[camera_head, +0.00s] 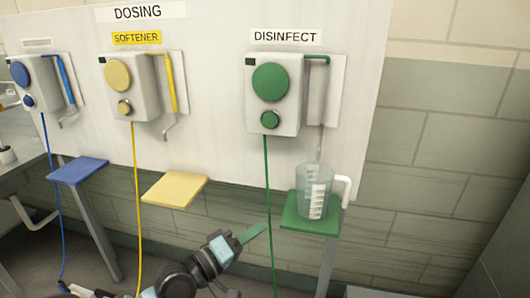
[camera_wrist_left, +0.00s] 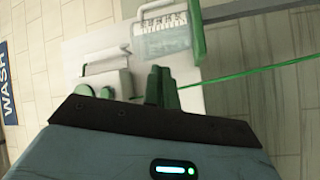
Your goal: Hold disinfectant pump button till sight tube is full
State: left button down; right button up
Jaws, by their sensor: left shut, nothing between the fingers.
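The disinfect pump (camera_head: 275,95) is a white box on the wall panel under the DISINFECT sign, with a large green disc and a smaller green button (camera_head: 270,120) below it. A green elbow leads right to a thin upright tube (camera_head: 322,100), which looks pale grey; its fill level is too small to read. My left gripper (camera_head: 262,229) is below the pump, left of the green shelf, shut, empty and apart from the button. In the left wrist view its fingers (camera_wrist_left: 158,86) are together, with the pump (camera_wrist_left: 115,82) beyond. My right gripper is out of view.
A clear measuring jug (camera_head: 314,195) stands on the green shelf (camera_head: 297,222) below the tube. A green hose (camera_head: 267,190) hangs from the pump near my left gripper. The softener pump (camera_head: 130,85) and yellow shelf (camera_head: 175,190) are to the left, with a blue pump (camera_head: 38,85) farther left.

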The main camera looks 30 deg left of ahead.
aim_at(270, 121)
pick_arm(q)
notch_tip(270, 121, up, 19)
jog(key=w+a+n+t+h+p, duration=0.1)
jog(key=a+t+h+p, duration=0.1)
jog(key=shift+w+r+t+h+p, duration=0.2)
jog(key=shift+t+h+p, duration=0.1)
jog(key=shift+t+p, duration=0.1)
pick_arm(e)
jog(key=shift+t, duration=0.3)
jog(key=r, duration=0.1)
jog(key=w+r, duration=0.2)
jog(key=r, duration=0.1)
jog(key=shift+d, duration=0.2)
pick_arm(q)
jog(key=shift+w, duration=0.1)
